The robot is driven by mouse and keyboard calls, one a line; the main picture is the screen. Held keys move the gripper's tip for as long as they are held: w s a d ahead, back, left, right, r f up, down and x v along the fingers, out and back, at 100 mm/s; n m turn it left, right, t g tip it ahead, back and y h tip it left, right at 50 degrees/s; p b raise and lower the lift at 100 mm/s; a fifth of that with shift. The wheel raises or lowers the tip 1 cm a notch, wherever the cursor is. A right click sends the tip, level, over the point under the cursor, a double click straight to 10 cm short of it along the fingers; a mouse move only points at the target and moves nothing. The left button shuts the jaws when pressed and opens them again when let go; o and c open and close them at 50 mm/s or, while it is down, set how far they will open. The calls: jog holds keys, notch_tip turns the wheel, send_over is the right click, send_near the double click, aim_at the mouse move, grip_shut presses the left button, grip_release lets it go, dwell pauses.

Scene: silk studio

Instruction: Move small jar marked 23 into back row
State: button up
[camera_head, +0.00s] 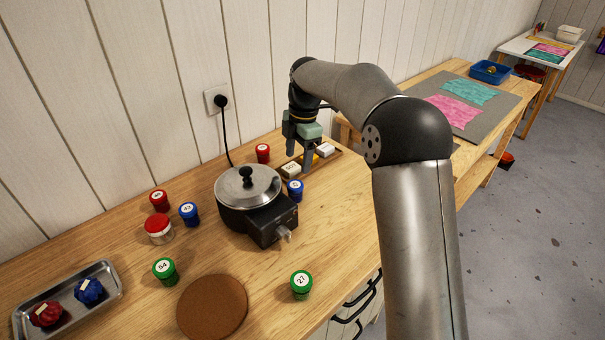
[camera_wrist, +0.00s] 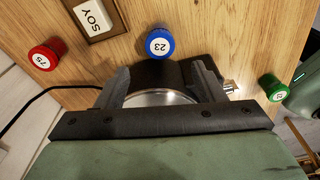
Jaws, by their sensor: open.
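The small jar marked 23 is blue with a white lid label and stands upright in the wrist view (camera_wrist: 159,43), just beyond my fingertips. A blue jar at the right of the pot (camera_head: 295,191) in the head view appears to be the same one. My gripper (camera_head: 299,150) is open and empty above the worktop, near the pot and the SOY block. In the wrist view its two fingers (camera_wrist: 160,88) are spread, with the pot's dark side and shiny lid between and below them. No clearly marked back row shows.
A lidded pot (camera_head: 247,190) on a dark base stands mid-bench. A red jar (camera_head: 262,154) is behind it, near the wall. The SOY block (camera_head: 291,171) sits on a rack. Blue (camera_head: 189,214), green (camera_head: 301,285) and other jars, a round board (camera_head: 212,307) and a metal tray (camera_head: 112,276) surround it.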

jog(key=s+d+r+m+h, duration=0.1)
jog(key=s+d+r+m, duration=0.1)
jog(key=s+d+m, duration=0.4)
jog(key=s+d+r+m, duration=0.25)
jog(key=s+m, duration=0.25)
jog(key=s, duration=0.4)
jog(key=s+d+f+m, duration=0.2)
jog(key=s+m, duration=0.2)
jog(key=s, duration=0.3)
jog(key=s+d+f+m+t, duration=0.1)
jog(key=s+d+f+m, duration=0.2)
jog(key=s+m, duration=0.2)
jog(key=s+d+f+m, duration=0.2)
jog(key=s+d+m, duration=0.1)
jog(key=s, duration=0.6)
jog(key=shift+s+f+m, duration=0.2)
jog(key=shift+m, duration=0.5)
